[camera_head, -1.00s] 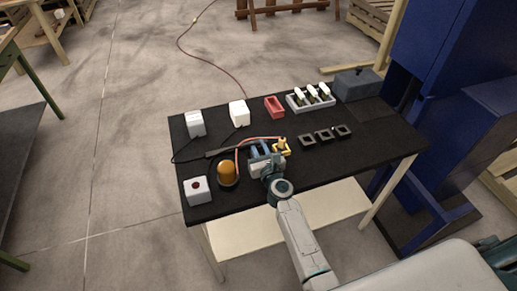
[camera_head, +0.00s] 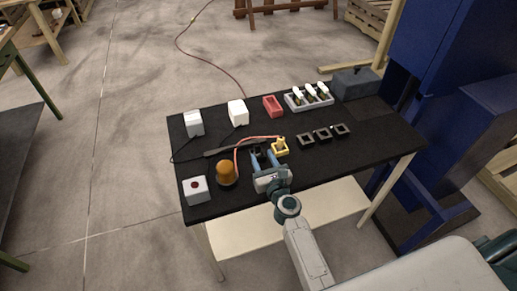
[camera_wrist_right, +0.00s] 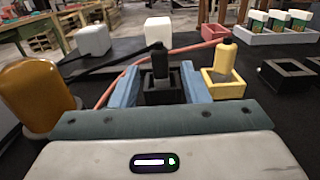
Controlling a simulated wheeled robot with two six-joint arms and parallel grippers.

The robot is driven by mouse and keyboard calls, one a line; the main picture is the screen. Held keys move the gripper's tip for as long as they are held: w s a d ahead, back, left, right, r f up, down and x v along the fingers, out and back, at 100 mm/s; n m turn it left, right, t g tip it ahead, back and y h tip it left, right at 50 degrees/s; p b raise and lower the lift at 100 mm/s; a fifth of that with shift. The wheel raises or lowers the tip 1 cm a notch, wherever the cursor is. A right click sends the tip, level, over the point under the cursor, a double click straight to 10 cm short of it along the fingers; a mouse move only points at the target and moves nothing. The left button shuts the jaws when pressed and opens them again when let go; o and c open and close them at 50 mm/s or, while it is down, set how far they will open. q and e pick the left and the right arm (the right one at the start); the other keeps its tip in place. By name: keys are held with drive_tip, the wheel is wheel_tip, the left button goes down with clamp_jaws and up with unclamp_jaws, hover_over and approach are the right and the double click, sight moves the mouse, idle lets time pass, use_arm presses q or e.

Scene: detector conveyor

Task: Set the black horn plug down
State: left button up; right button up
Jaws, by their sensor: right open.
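The black horn plug (camera_wrist_right: 159,63) stands upright in a square black holder (camera_wrist_right: 163,92) in the right wrist view. In the head view the plug is small and dark (camera_head: 257,152), partly hidden by my gripper. My right gripper (camera_head: 263,158) is open, with one blue finger on each side of the black holder and plug. Gaps show between the fingers and the plug. A yellow plug (camera_wrist_right: 226,60) stands in a yellow holder (camera_wrist_right: 224,85) just right of the gripper. My left gripper is not in view.
An orange beacon (camera_head: 228,172) stands close to the left of the gripper. A red-button box (camera_head: 195,189), white boxes, a red tray (camera_head: 273,106) and several black square holders (camera_head: 322,134) share the black table. A red cable runs behind the gripper.

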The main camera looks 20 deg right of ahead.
drive_tip(key=s, duration=0.6)
drive_tip(key=shift+b, duration=0.3)
drive_tip(key=shift+s, duration=0.1)
